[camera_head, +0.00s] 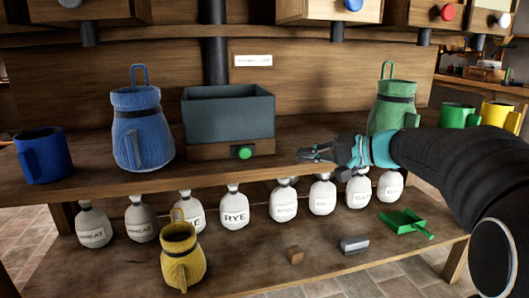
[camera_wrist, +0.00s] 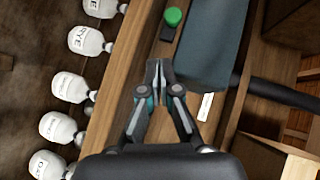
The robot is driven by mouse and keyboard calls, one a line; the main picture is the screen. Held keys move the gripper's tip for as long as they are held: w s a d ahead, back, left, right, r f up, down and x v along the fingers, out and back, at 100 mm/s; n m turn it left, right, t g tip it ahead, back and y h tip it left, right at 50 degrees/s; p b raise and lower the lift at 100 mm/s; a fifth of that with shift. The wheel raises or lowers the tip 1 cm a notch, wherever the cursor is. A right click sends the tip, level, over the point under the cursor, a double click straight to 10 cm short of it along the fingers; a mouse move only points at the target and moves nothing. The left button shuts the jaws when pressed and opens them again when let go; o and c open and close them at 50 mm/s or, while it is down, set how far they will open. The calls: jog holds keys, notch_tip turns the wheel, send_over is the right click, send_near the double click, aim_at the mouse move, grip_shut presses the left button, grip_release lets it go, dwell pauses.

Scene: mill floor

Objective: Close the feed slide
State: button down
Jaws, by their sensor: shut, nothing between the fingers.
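A grey open-topped box (camera_head: 228,112) stands on a wooden base (camera_head: 205,153) on the upper bench, with a green knob (camera_head: 244,152) on the base's front. The knob (camera_wrist: 173,16) and the grey box (camera_wrist: 218,45) also show in the wrist view. Wooden boxes above carry a blue knob (camera_head: 353,5), a red knob (camera_head: 448,12) and a white knob (camera_head: 504,20). No label I can read marks the feed slide. My gripper (camera_head: 305,155) is shut and empty, right of the green knob and apart from it. It also shows in the wrist view (camera_wrist: 159,66).
On the bench stand a blue mug (camera_head: 43,155), a blue sack (camera_head: 137,130), a green sack (camera_head: 393,105), a green mug (camera_head: 458,116) and a yellow mug (camera_head: 500,116). The lower shelf holds several white sacks (camera_head: 234,208), a yellow sack (camera_head: 183,258) and a green scoop (camera_head: 404,220).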

aim_at(244, 151)
jog(key=shift+t+y, duration=0.3)
jog(key=shift+t, duration=0.1)
jog(key=w+a, duration=0.5)
jog(key=w+a+p, duration=0.1)
jog(key=w+a, duration=0.1)
jog(key=shift+w+a+f, duration=0.2)
jog(key=shift+a+f, duration=0.1)
jog(key=shift+a, duration=0.05)
jog(key=shift+s+a+f, duration=0.15)
jog(key=shift+s+a, duration=0.05)
jog(key=shift+a, duration=0.35)
jog(key=shift+s+a+f, duration=0.15)
jog(key=shift+s+a, duration=0.05)
jog(key=shift+a, duration=0.35)
jog(key=shift+s+a+f, duration=0.2)
jog(key=shift+a, duration=0.45)
